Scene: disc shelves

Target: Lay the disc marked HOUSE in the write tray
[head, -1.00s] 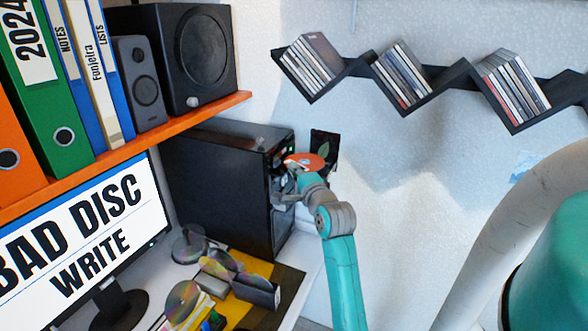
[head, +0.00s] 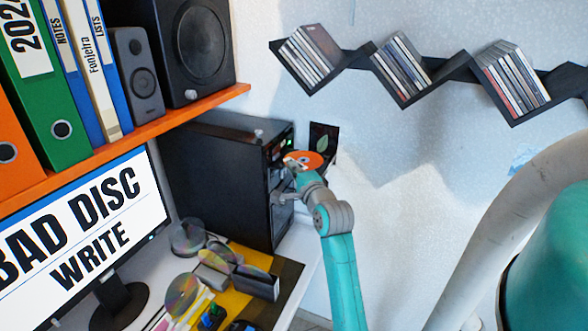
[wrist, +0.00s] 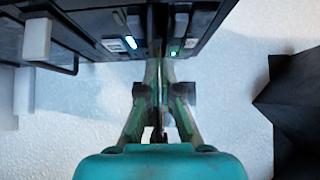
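An orange disc (head: 304,159) is at the front of the black computer tower (head: 225,180), by its drive bays. Its marking is too small to read. My gripper (head: 290,165) is at the disc's left edge, close to the tower front. In the wrist view my gripper (wrist: 160,75) has its fingers close together on a thin edge, which looks like the disc seen edge-on. The fingertips point at the tower's drive fronts. The write tray cannot be made out clearly; the disc and fingers cover that area.
A monitor (head: 95,235) reads "BAD DISC WRITE". Loose discs and cases (head: 215,265) lie on the desk below the tower. An orange shelf (head: 130,140) holds binders and speakers. A black zigzag wall shelf (head: 455,75) holds several disc cases. A dark picture (head: 322,140) is just behind the disc.

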